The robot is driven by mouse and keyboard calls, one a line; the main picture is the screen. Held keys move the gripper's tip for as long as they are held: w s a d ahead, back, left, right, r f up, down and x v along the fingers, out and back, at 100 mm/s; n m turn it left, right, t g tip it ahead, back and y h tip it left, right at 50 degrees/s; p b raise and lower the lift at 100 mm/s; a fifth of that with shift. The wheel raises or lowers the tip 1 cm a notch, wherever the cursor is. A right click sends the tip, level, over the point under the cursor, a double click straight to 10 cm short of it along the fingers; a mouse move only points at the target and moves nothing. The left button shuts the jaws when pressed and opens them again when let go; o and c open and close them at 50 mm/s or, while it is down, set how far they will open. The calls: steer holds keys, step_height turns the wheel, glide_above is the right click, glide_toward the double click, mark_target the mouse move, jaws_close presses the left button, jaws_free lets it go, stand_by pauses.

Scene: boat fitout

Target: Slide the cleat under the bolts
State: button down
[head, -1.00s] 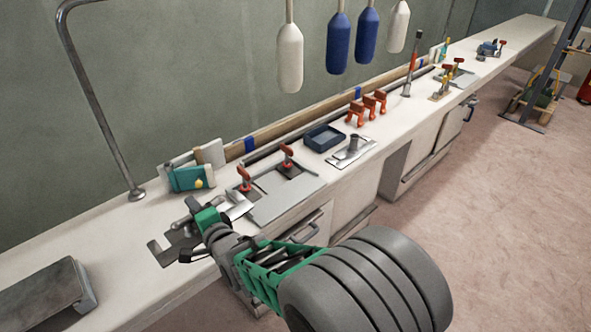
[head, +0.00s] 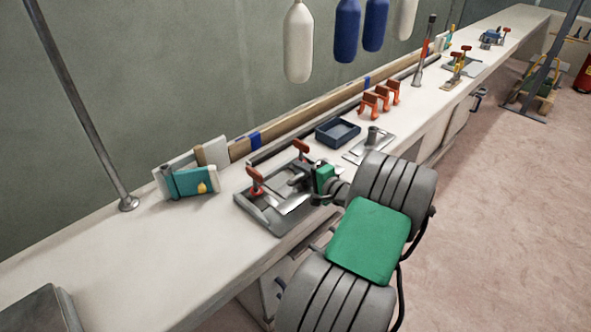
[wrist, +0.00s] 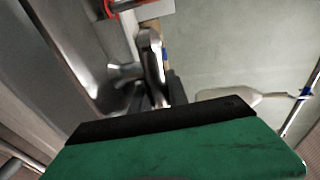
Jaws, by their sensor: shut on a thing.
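My gripper (head: 312,183) is at the right part of a grey metal fixture (head: 265,216) on the bench. It is shut on a grey metal piece that looks like the cleat (head: 298,180), which shows blurred and close up in the wrist view (wrist: 150,50). Two upright bolts with orange-red heads stand on the fixture, a near left bolt (head: 255,182) and a far bolt (head: 301,149). The cleat appears beside them, on their right; I cannot tell whether any of it is under the heads. My green gripper body hides part of the fixture.
A blue tray (head: 338,132) and a metal plate with a short post (head: 372,140) lie beyond the fixture. Several orange clamps (head: 380,97) stand behind. A teal box (head: 192,182) and a metal pole (head: 85,110) are to the left.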

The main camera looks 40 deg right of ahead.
steer(key=shift+w+a+f+b, duration=0.1)
steer(key=shift+f+b, duration=0.25)
steer(key=shift+f, duration=0.15)
steer(key=shift+w+a+f+b, duration=0.1)
steer(key=shift+f+b, duration=0.2)
steer(key=shift+f, duration=0.15)
steer(key=shift+f+b, duration=1.5)
steer(key=shift+f, duration=0.35)
steer(key=shift+w+r, duration=0.15)
steer(key=shift+w, duration=0.15)
steer(key=shift+w+a+r+x, duration=0.15)
steer(key=shift+r+x, duration=0.15)
steer(key=shift+x, duration=1.3)
steer(key=shift+a+r+x, duration=0.2)
steer(key=shift+r+x, duration=0.1)
steer(key=shift+x, duration=1.3)
steer(key=shift+w+a+r+x, duration=0.15)
steer(key=shift+r+x, duration=0.15)
steer(key=shift+x, duration=1.3)
steer(key=c, duration=1.2)
jaws_free()
steer(key=shift+s+f, duration=0.1)
steer(key=shift+a, duration=0.1)
